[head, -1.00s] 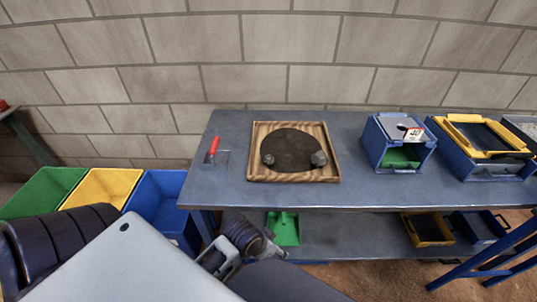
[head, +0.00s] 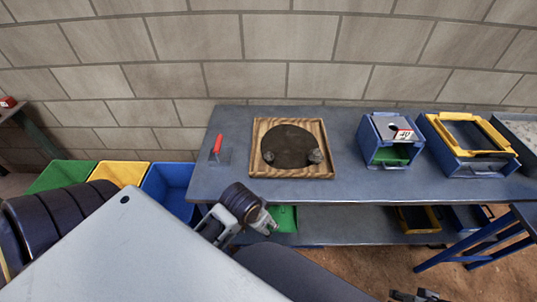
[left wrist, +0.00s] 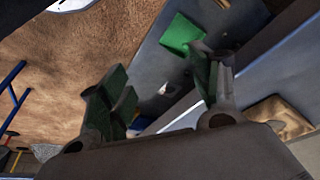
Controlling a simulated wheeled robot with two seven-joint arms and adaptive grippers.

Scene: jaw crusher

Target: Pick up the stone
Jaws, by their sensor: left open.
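My left gripper (head: 268,222) is in front of the bench's front edge, lower in the picture than the tray and apart from both stones.
A red-handled tool (head: 217,145) lies left of the tray. A blue box (head: 390,140) and a yellow-rimmed blue box (head: 468,145) stand to the right. Bins stand left.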

